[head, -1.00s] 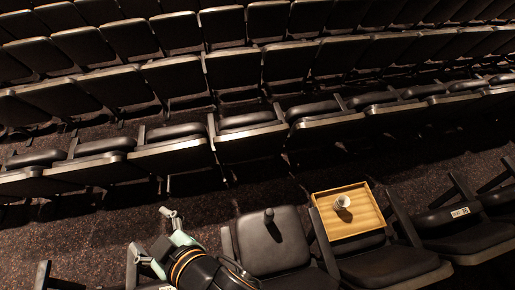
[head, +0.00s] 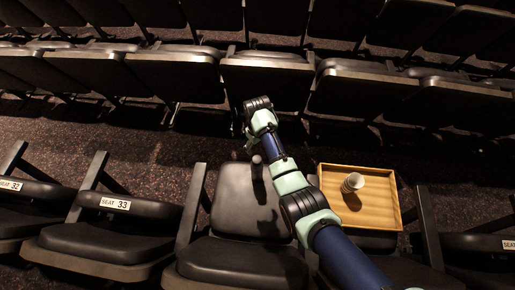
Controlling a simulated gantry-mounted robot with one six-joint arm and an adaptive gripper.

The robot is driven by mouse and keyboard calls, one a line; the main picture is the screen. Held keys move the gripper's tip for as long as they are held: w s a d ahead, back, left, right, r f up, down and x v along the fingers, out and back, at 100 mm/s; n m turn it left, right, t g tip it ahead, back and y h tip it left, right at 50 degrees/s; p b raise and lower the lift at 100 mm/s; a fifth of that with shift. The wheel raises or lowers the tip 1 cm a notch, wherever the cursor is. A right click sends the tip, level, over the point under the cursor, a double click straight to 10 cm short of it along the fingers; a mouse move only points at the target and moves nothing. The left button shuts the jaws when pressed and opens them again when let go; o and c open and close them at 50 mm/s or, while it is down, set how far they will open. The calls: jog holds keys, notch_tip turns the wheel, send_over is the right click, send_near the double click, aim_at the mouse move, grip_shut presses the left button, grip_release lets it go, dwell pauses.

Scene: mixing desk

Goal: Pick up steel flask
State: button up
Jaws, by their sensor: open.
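The steel flask (head: 257,168) looks like a small dark upright cylinder. It stands on the black seat just right of centre, near that seat's far edge, and casts a shadow on the cushion. My arm reaches in from the lower right, and its wrist is just beyond the flask in the picture. My gripper (head: 249,141) is mostly hidden below the wrist; only a small part shows, close to the flask's top. It is open, and the flask stands apart from any grip. Whether a finger touches it I cannot tell.
A wooden tray (head: 391,224) with a light cup (head: 352,183) in it lies on the seat to the right, close to my forearm. Seat armrests (head: 192,208) flank the flask's seat. Rows of folded dark seats (head: 265,80) stand beyond a speckled floor aisle (head: 150,140).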

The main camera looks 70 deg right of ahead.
aim_at(257, 159)
notch_tip(257, 159, down, 16)
jog(key=b, duration=1.4)
jog(key=shift+w+r, duration=0.1)
jog(key=shift+r, duration=0.1)
grip_shut()
